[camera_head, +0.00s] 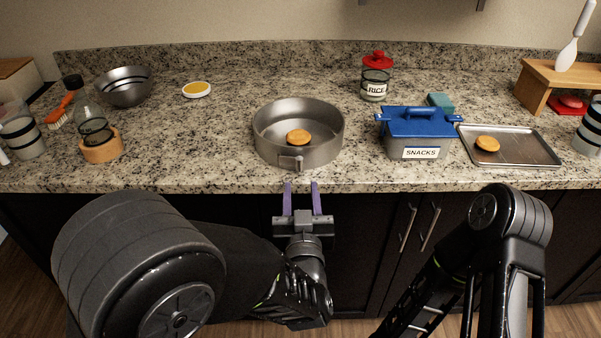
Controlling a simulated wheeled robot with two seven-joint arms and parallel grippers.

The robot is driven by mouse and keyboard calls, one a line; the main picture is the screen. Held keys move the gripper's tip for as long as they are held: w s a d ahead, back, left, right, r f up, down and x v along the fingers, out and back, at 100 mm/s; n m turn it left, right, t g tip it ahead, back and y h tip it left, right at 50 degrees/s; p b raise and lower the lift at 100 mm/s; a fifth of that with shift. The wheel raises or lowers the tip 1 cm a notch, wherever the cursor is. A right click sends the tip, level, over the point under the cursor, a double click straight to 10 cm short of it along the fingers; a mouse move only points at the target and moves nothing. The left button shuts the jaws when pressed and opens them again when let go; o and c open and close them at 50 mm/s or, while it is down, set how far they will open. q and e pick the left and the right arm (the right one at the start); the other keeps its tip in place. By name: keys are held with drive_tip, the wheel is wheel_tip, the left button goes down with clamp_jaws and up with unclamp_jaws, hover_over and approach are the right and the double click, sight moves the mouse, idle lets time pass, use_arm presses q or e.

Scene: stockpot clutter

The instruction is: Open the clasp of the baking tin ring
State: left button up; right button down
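The baking tin ring (322,147) is a round grey metal pan near the counter's front edge. A small clasp (291,163) sits on its front wall and looks closed, though it is small in this view. A round orange-brown cake or biscuit (298,137) lies inside the ring. My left gripper (301,186) has two purple fingers pointing up at the ring, just in front of and below the clasp. The fingers are apart with nothing between them. My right arm is at the lower right, and its gripper does not show.
A clear box with a blue lid (419,122), labelled SNACKS, stands right of the ring. A metal tray (525,151) holds another biscuit (487,144). A rice jar (374,85) stands behind. A metal bowl (124,86) and bottle (92,123) are left. The counter (200,150) is clear left of the ring.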

sight(300, 164)
use_arm(q)
drive_tip(key=shift+a+r, duration=0.15)
drive_tip(key=shift+w+p, duration=0.6)
drive_tip(key=shift+w, duration=3.3)
drive_tip(key=shift+c, duration=0.4)
clamp_jaws()
